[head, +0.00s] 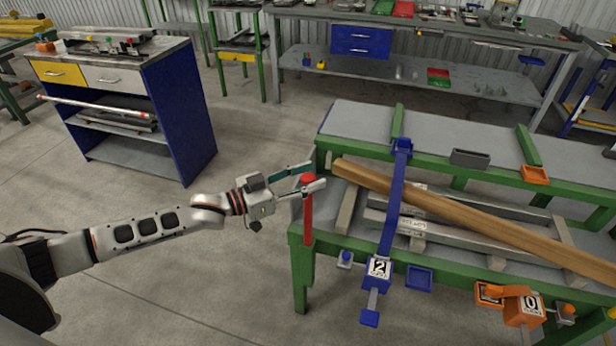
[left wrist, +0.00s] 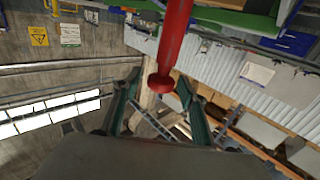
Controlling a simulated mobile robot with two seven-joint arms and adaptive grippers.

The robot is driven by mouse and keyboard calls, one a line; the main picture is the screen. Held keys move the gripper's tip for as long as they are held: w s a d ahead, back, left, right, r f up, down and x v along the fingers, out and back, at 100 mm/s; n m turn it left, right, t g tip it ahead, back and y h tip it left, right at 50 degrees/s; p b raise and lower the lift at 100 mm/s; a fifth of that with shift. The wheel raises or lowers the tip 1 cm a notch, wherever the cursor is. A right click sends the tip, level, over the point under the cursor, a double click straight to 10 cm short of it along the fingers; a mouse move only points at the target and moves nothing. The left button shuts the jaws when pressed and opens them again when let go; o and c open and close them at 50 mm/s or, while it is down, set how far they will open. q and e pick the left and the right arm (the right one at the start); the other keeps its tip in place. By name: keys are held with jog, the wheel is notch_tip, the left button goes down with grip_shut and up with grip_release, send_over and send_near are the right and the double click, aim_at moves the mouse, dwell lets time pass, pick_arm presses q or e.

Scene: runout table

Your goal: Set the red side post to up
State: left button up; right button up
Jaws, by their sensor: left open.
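The red side post (head: 308,215) stands about vertical at the left end of the green-framed table, with a round red cap on top. My left gripper (head: 316,174) is level with the cap, its open fingers on the far and near sides of it. In the left wrist view the red post (left wrist: 175,35) comes down from the top edge, and its cap lies between the two green fingers of my left gripper (left wrist: 158,88). Gaps show beside the cap there, and I see no grip on it. My right gripper is not in view.
A wooden beam (head: 440,208) lies slantwise across the green-framed table (head: 297,262). A blue clamp marked 2 (head: 377,272) and an orange unit marked 0 (head: 524,308) are on its front. A blue cabinet (head: 180,115) stands at the back left. The floor between is clear.

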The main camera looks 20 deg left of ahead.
pick_arm(q)
jog(key=shift+s, duration=0.1)
jog(key=v, duration=1.2)
jog(key=s+d+f+n+y, duration=0.25)
jog(key=s+d+f, duration=0.2)
jog(key=f, duration=0.35)
jog(key=s+d+f+n+y, duration=0.1)
jog(key=s+d+f+y, duration=0.35)
jog(key=f, duration=0.45)
jog(key=s+a+f+n+g+y, duration=0.1)
jog(key=s+a+f+y, duration=0.2)
jog(key=s+f, duration=0.5)
jog(key=shift+s+a, duration=0.45)
jog(key=shift+s, duration=0.4)
jog(key=shift+n, duration=0.25)
